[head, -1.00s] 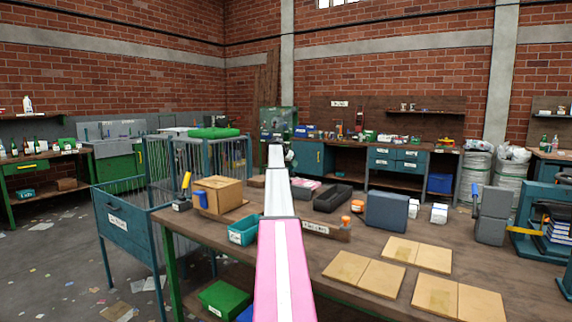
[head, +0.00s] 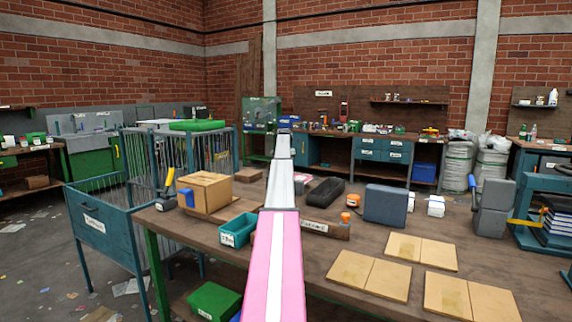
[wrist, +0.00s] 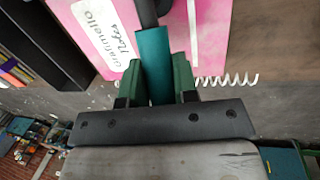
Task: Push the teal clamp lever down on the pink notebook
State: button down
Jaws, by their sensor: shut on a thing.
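In the wrist view, the pink notebook (wrist: 228,40) has a white label and a white spiral binding along its lower edge. The teal clamp lever (wrist: 154,65) lies over the notebook, with a dark pivot part above it. My gripper (wrist: 156,82) has its dark green fingers on either side of the lever and is shut on it. In the head view, my outstretched arm hides the fingers and the lever. A pink patch beside the arm may be part of the notebook, but I cannot tell.
On the workbench, a teal bin (head: 238,230) and a cardboard box (head: 206,192) stand left of my arm. The bench's front right has bare areas.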

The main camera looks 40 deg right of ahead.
jog(key=shift+d+f+g+y, duration=0.2)
jog(key=shift+f+g+y, duration=0.1)
jog(key=shift+f+y, duration=0.35)
jog(key=c, duration=0.9)
grip_release()
jog(key=shift+f, duration=0.1)
jog(key=v, duration=1)
jog(key=shift+w+r, duration=0.1)
jog(key=shift+r, duration=0.3)
